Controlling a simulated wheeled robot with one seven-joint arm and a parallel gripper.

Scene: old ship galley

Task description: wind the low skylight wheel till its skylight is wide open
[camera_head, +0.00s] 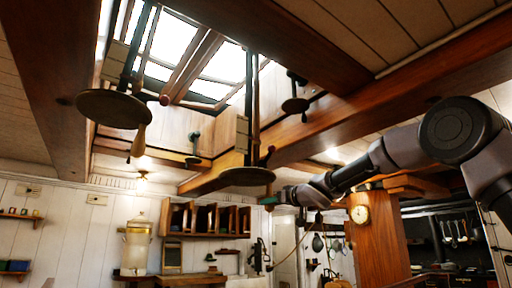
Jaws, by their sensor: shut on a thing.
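Two dark round wheels hang on posts under the skylight. The right one (246,176) sits lower in the picture, and its handle (270,193) hangs down from its right edge. My gripper (272,201) reaches in from the right and is shut on that handle; the jaws are small and the grip is partly hidden. The left wheel (113,109) is nearer, with a pale wooden handle (138,141) hanging free. The skylight (215,62) shows bright panes between wooden bars; how far any pane is open I cannot tell.
Heavy ceiling beams (330,130) run close above my arm. A wooden post with a clock (360,214) stands below and behind it. A wall rack (205,219) and a pale urn (137,243) are farther back. The air around the right wheel looks clear.

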